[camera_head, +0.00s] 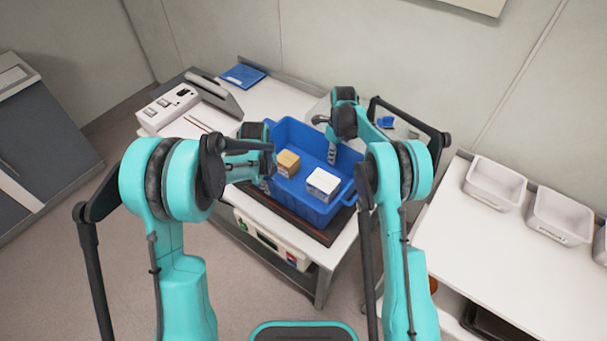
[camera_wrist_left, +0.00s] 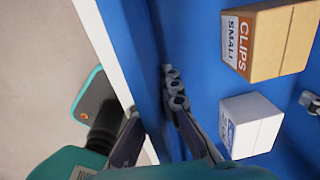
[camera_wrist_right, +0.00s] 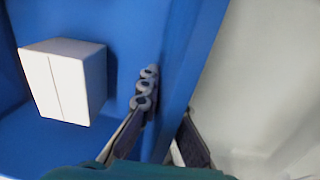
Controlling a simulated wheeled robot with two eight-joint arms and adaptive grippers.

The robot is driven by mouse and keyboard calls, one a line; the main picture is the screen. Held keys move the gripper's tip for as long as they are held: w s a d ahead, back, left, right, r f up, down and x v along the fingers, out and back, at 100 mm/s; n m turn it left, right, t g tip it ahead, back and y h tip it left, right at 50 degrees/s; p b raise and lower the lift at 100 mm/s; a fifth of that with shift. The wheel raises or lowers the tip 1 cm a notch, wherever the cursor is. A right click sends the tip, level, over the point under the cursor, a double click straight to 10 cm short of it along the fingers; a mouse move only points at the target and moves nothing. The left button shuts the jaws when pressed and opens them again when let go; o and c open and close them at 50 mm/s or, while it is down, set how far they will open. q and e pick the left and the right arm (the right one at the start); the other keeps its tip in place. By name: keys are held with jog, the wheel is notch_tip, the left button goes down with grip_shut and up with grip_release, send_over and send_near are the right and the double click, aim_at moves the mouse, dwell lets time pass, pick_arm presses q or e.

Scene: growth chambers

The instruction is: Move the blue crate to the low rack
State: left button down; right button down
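The blue crate (camera_head: 300,204) sits upright on a dark brown surface on the white table. It holds a tan box (camera_head: 288,163) labelled CLIPS SMALL and a white box (camera_head: 323,184). My left gripper (camera_head: 265,184) straddles the crate's left wall, one finger inside and one outside, both close against it in the left wrist view (camera_wrist_left: 152,120). My right gripper (camera_head: 331,152) straddles the opposite wall the same way, and the right wrist view (camera_wrist_right: 167,120) shows its fingers close on it. I cannot identify the low rack with certainty.
A white bench (camera_head: 490,250) on the right carries several white bins (camera_head: 495,182). A white device (camera_head: 168,106) and a blue item (camera_head: 243,76) stand at the table's far left. Open floor (camera_head: 90,265) lies at left.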

aim_at(266, 179)
jog(key=shift+r, duration=0.1)
dwell(0.3)
